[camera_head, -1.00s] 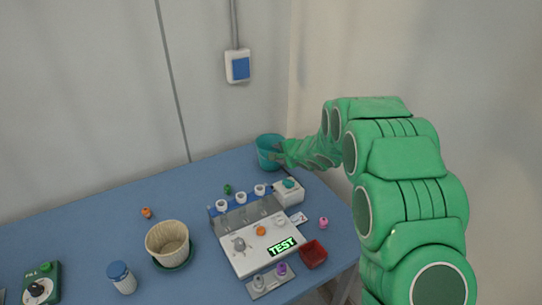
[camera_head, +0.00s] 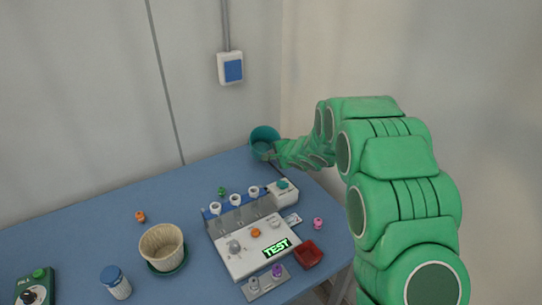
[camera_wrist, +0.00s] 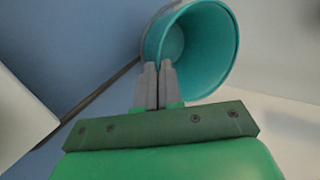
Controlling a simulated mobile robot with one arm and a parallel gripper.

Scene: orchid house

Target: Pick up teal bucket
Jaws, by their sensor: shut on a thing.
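The teal bucket (camera_head: 264,138) is at the far right corner of the blue table in the head view, close to the wall. It is tilted, with its open mouth partly toward the camera. My gripper (camera_head: 274,154) reaches it from the right. In the wrist view my gripper (camera_wrist: 159,70) is shut on the near rim of the teal bucket (camera_wrist: 205,50), and its empty inside shows. The bucket looks raised off the table, but the gap beneath it is hard to make out.
On the blue table (camera_head: 100,220) stand a white test device (camera_head: 240,258), a cream pot (camera_head: 160,240) on a green saucer, a blue-capped jar (camera_head: 117,284), a red tray (camera_head: 308,254) and small coloured knobs. A wall switch box (camera_head: 231,68) hangs above. The back left of the table is clear.

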